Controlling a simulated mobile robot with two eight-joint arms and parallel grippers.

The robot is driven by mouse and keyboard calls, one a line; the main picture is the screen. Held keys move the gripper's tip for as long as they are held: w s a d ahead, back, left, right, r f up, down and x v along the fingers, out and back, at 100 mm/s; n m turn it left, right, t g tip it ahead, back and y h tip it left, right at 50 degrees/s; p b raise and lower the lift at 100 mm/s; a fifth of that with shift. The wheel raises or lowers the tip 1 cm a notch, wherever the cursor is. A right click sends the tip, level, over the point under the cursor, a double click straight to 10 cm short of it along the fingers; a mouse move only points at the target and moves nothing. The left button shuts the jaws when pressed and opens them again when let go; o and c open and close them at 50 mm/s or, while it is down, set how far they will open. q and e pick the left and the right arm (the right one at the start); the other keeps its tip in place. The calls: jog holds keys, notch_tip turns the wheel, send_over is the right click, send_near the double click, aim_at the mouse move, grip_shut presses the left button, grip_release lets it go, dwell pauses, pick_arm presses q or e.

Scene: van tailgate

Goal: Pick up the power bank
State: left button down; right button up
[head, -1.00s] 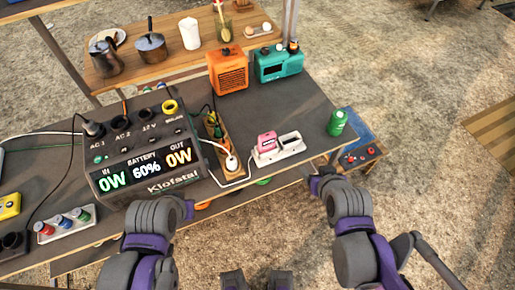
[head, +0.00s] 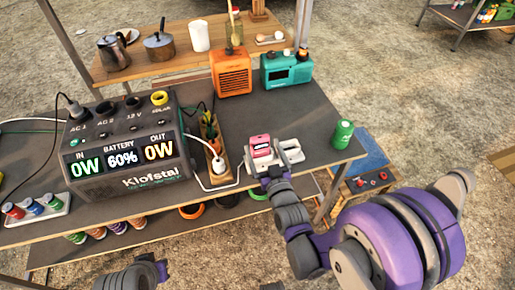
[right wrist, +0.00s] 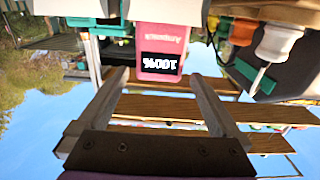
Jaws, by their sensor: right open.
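The pink power bank (head: 260,146) stands in the left slot of a white charging dock (head: 293,152) on the dark table. In the right wrist view, the power bank (right wrist: 158,42) appears upside down, and its display reads 100%. My right gripper (head: 263,172) is just in front of the power bank in the head view. In the right wrist view, the gripper's two fingers are apart, with the power bank between and beyond their tips. It holds nothing. My left gripper is out of sight; only part of the left arm shows at the bottom left.
A large power station (head: 125,150) stands to the left. A green can (head: 342,134) stands to the right. Orange (head: 231,75) and teal (head: 288,70) radios stand behind.

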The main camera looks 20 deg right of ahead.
jog(key=w, duration=0.7)
grip_shut()
notch_tip(320, 180, up, 11)
jog(key=p, duration=0.4)
jog(key=w+d+r+p, duration=0.2)
jog(key=w+p, duration=0.5)
jog(key=w, duration=0.1)
jog(key=shift+w+d+r+h+p, duration=0.3)
jog(key=shift+w+d+r+p, duration=0.05)
jog(key=shift+w+d+r, duration=0.05)
